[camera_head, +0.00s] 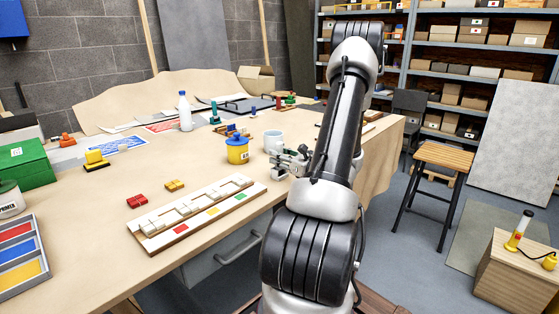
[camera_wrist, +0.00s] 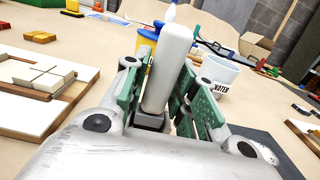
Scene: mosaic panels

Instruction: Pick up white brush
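In the wrist view, the white brush (camera_wrist: 172,65) shows as an upright, slightly tilted white handle above a small dark block. My gripper (camera_wrist: 168,88) has its green-padded fingers on either side of this handle. Narrow gaps seem to show between handle and pads, so I see no clear grip. In the head view, my gripper (camera_head: 290,160) is low over the table's right part, beside the tile board. I cannot make out the white brush there, as it is hidden or too small.
A white cup marked WATER (camera_wrist: 216,74) and a yellow-and-blue pot (camera_head: 237,150) stand close behind the gripper. The tile board (camera_head: 180,212) lies to its left. A white bottle (camera_head: 185,112) stands farther back. The table's (camera_head: 100,260) front left is partly bare.

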